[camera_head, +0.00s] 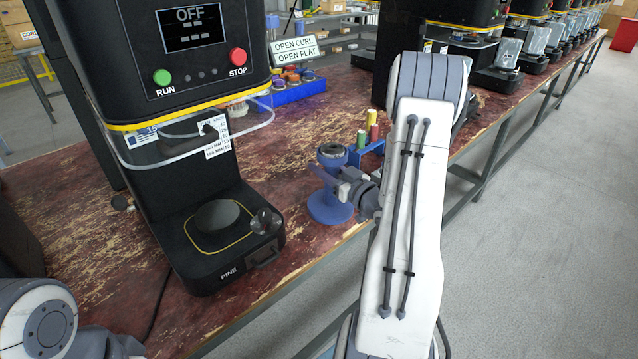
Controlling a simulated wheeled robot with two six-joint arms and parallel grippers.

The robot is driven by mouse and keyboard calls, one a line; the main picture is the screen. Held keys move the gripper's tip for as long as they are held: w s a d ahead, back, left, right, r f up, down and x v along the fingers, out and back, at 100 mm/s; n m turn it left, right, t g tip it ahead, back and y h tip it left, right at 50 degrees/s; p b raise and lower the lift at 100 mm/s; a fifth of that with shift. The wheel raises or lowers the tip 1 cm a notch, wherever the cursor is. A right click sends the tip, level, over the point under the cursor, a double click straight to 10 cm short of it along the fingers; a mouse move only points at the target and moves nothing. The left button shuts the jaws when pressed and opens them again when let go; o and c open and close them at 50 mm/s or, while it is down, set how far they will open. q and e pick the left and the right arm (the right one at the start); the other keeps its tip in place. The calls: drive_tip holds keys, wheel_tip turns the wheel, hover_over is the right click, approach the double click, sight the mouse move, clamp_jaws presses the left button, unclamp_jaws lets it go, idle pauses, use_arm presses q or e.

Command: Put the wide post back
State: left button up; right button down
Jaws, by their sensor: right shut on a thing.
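A blue post (330,207) with a round flared base and a dark ring-shaped top stands upright at the front edge of the table, right of the seamer; it looks like the wide post. My right gripper (328,176) reaches it from the right and is shut on its upper stem, hiding part of it. Whether the base touches the table is hard to tell. The seamer (225,225) labelled PINE reads OFF, with a round dark pad on its base. My left gripper is out of view; only part of my left arm shows at lower left.
A blue holder (371,147) with coloured cylinders stands just behind the post. A blue tray (292,92) of small round parts and an OPEN CURL / OPEN FLAT sign (294,50) are further back. More seamers line the worn red table (290,135).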

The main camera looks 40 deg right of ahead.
sight(319, 195)
drive_tip(key=shift+w+a+f, duration=0.35)
drive_tip(key=shift+w+f, duration=0.05)
drive_tip(key=shift+w, duration=0.25)
drive_tip(key=shift+f, duration=2)
drive_tip(key=shift+f+b, duration=0.1)
drive_tip(key=shift+b, duration=0.2)
drive_tip(key=shift+f, duration=0.15)
drive_tip(key=shift+c, duration=2.2)
unclamp_jaws()
